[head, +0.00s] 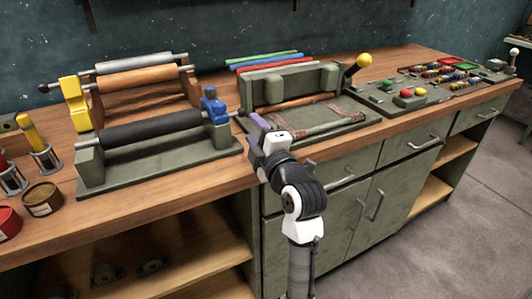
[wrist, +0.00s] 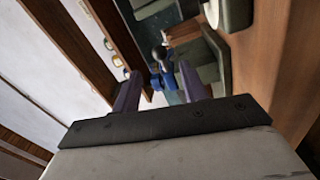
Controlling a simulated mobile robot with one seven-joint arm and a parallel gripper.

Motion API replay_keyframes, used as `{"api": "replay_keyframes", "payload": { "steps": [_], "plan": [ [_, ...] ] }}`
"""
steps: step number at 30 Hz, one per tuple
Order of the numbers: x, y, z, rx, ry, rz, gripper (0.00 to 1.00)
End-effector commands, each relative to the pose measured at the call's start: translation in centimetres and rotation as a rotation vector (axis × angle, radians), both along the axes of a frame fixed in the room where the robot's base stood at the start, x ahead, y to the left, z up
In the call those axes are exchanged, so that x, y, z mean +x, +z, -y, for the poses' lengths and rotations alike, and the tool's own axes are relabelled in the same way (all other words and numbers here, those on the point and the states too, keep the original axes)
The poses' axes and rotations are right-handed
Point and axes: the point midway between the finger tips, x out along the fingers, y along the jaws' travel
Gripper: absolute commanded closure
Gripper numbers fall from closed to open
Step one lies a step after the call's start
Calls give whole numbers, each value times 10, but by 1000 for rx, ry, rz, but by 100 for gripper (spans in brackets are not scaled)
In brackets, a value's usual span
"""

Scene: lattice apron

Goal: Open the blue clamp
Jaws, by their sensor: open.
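The blue clamp (head: 214,106) stands at the right end of the black roller (head: 150,128) on a green roller stand (head: 165,165). Whether the clamp is open or closed cannot be told. My gripper (head: 250,120) is just right of the clamp in the head view, apart from it, with its purple fingers pointing towards it. In the wrist view the blue clamp (wrist: 158,72) shows in the gap between the open fingers (wrist: 158,80), further off. Nothing is held.
A green press with a yellow-knobbed lever (head: 364,61) sits right of my gripper. Cans and jars (head: 42,199) stand at the left. The wooden bench edge (head: 205,193) runs in front.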

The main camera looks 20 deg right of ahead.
Motion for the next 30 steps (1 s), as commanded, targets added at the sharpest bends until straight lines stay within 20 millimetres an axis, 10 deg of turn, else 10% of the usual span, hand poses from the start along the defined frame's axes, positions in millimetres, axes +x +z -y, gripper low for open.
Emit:
{"api": "replay_keyframes", "payload": {
  "steps": [10,30],
  "plan": [
    [-46,-6,1,-1,-2,-1,57],
    [-48,-5,-3,3,6,2,57]
  ]
}}
